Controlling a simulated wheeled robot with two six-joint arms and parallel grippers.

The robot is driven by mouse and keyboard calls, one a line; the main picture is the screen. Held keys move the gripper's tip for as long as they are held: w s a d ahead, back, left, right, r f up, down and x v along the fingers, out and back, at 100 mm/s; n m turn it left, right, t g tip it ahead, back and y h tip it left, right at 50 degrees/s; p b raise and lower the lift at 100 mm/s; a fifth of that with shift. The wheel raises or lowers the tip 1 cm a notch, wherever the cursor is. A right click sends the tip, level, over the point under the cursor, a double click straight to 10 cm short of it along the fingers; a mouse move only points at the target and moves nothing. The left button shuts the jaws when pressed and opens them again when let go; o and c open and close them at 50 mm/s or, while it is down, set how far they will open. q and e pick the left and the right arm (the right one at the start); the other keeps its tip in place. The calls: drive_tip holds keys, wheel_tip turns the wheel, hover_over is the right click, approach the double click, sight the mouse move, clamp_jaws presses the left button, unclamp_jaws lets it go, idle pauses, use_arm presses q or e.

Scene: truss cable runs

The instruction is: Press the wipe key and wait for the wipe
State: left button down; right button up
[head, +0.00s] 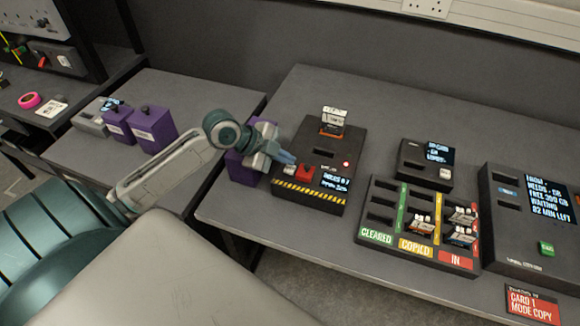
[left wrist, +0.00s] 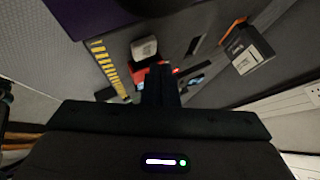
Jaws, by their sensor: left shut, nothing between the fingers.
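The wipe unit (head: 330,150) is a dark box with a yellow-and-black striped front edge, a small lit screen (head: 337,183) and a lit red light (head: 346,164). A card (head: 334,117) stands upright in its slot; it also shows in the left wrist view (left wrist: 250,52). A red key (head: 305,172) sits near the striped edge, beside a white key. My left gripper (head: 287,157) is shut and empty, close above the red key. In the left wrist view its fingertips (left wrist: 160,70) overlap the red key (left wrist: 138,74); I cannot tell whether they touch. My right gripper is out of view.
A card rack (head: 380,230) labelled CLEARED, COPIED and IN holds several cards at right. Behind it is a small screen unit (head: 412,170); farther right stands a larger screen unit (head: 510,240) with a green key. Purple boxes (head: 150,128) stand on the left bench. The back of the table is clear.

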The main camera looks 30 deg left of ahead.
sight(285, 169)
use_arm(q)
drive_tip(key=shift+r+p, duration=1.85)
drive_tip(key=shift+r, duration=0.7)
drive_tip(key=shift+f, duration=0.1)
